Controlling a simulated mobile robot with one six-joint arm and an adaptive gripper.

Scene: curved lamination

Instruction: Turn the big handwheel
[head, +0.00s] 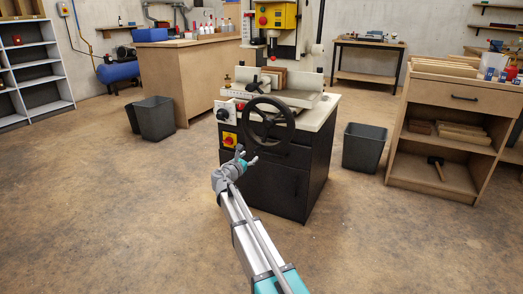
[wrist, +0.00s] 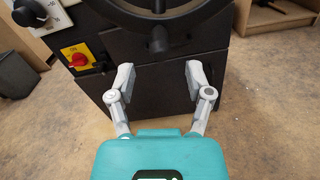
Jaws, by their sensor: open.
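The big handwheel (head: 266,124) is a black spoked wheel on the front of a machine with a black cabinet. Its lower rim and a handle-like knob also show at the top of the wrist view (wrist: 158,38). My gripper (head: 246,157) is open and empty, low and a little left of the wheel in the head view. In the wrist view the two grey fingers (wrist: 160,78) are spread wide below the wheel's rim, facing the black cabinet front (wrist: 150,105). I see no contact with the wheel. The wheel's upper part is outside the wrist view.
A red-and-yellow switch (wrist: 80,60) and a dial panel (head: 226,112) sit left of the wheel. Dark bins stand left (head: 155,118) and right (head: 364,147) of the machine. A wooden workbench (head: 450,130) is at the right. The floor in front is clear.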

